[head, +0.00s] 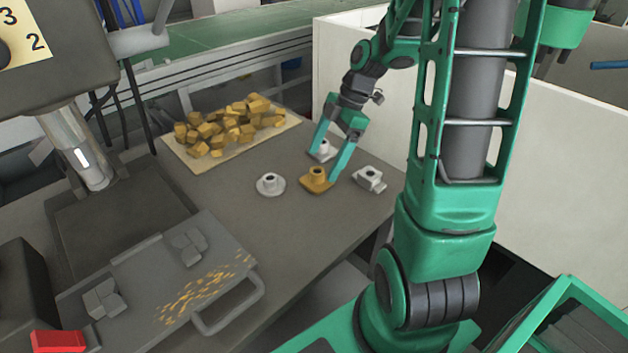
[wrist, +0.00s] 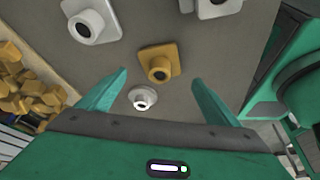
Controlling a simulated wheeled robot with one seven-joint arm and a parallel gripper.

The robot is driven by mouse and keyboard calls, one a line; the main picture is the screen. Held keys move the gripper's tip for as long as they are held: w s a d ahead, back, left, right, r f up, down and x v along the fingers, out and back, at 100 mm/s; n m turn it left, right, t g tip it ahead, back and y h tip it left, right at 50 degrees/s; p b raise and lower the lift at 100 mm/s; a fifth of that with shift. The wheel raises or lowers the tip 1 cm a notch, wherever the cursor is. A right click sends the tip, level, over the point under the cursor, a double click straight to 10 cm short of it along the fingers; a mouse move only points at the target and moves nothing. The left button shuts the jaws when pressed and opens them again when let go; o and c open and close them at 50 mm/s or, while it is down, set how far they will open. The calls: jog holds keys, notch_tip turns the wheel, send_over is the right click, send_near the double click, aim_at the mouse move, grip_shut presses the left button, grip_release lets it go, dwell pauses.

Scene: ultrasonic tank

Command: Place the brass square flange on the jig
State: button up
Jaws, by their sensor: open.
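The brass square flange (head: 317,182) stands upright on the grey table, with a square base and a round collar. In the wrist view the brass flange (wrist: 160,64) lies just beyond the fingertips, centred between them. My gripper (head: 322,164) is open and empty above the table; its two fingers show in the wrist view (wrist: 160,78). In the head view one fingertip overlaps the flange's edge; I cannot tell whether it touches. A grey plate (head: 130,275) with a loop handle and grey blocks, at the front left, may be the jig; I cannot be sure.
Pale flanges stand around the brass one: one left (head: 270,185), one right (head: 370,179) and one behind (head: 322,150), which appears between my fingers in the wrist view (wrist: 143,98). A tray (head: 172,152) of brass chunks lies at the back. Brass chips lie on the grey plate.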

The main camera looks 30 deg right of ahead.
aim_at(317, 172)
jog(key=shift+x, duration=2.65)
jog(key=shift+r, duration=0.15)
jog(key=c, duration=2.1)
